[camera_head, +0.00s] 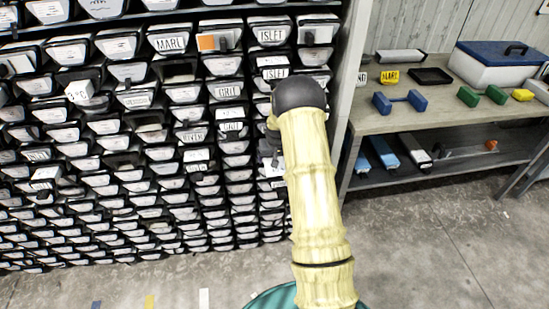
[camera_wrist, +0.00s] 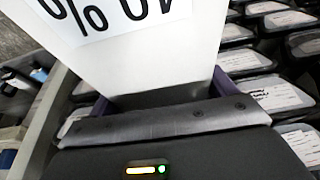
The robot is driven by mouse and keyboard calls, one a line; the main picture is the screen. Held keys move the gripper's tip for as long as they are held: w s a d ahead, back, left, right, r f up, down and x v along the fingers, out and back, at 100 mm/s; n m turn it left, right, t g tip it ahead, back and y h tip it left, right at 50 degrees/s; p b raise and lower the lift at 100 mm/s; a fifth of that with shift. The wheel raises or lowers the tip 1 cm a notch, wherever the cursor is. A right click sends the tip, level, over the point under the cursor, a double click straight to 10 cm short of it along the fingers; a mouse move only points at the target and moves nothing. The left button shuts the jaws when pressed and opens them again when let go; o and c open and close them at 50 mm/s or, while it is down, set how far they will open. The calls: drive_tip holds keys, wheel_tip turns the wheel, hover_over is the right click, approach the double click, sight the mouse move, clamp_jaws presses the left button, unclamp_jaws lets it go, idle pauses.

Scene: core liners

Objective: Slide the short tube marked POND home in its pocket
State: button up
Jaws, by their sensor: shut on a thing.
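My gripper (camera_wrist: 165,112) is shut on a white flat-faced piece (camera_wrist: 150,62) with large black lettering, which fills the top of the wrist view. The lettering is cut off by the frame edge, so I cannot read POND on it. In the head view my gripper (camera_head: 268,150) is a dark shape at the right side of the rack, mostly hidden by my own arm. The far end of the held piece and any pocket it faces are hidden. I cannot tell whether it sits in a pocket.
A tall rack (camera_head: 341,95) of dark pockets holds many white-labelled tubes, some sticking out. Right of it a workbench (camera_head: 420,118) carries a blue-lidded box (camera_head: 490,70), a black tray (camera_head: 431,77) and small coloured blocks. The concrete floor (camera_head: 440,235) in front is clear.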

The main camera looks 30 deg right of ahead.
sight(279, 167)
drive_tip(key=shift+w+d+r, duration=0.1)
drive_tip(key=shift+w+d, duration=0.15)
drive_tip(key=shift+w, duration=0.5)
drive_tip(key=shift+w+d+r, duration=0.1)
drive_tip(key=shift+w+d, duration=0.1)
drive_tip(key=shift+w, duration=0.55)
drive_tip(key=shift+s, duration=0.1)
idle(0.5)
drive_tip(key=shift+s+a+f, duration=0.1)
drive_tip(key=shift+s+a, duration=0.05)
drive_tip(key=shift+s, duration=0.35)
drive_tip(key=shift+s+a, duration=0.2)
drive_tip(key=shift+s, duration=0.35)
drive_tip(key=shift+s+a, duration=0.1)
drive_tip(key=shift+s, duration=0.25)
drive_tip(key=shift+s+a, duration=0.2)
drive_tip(key=shift+s, duration=0.45)
drive_tip(key=shift+s+a, duration=0.15)
drive_tip(key=shift+s, duration=0.5)
drive_tip(key=shift+s+a, duration=0.1)
drive_tip(key=shift+s, duration=0.2)
drive_tip(key=shift+s+a, duration=0.1)
drive_tip(key=shift+s, duration=0.35)
drive_tip(key=shift+s+a, duration=0.2)
drive_tip(key=shift+s, duration=0.45)
drive_tip(key=shift+s+a, duration=0.2)
drive_tip(key=shift+s, duration=0.45)
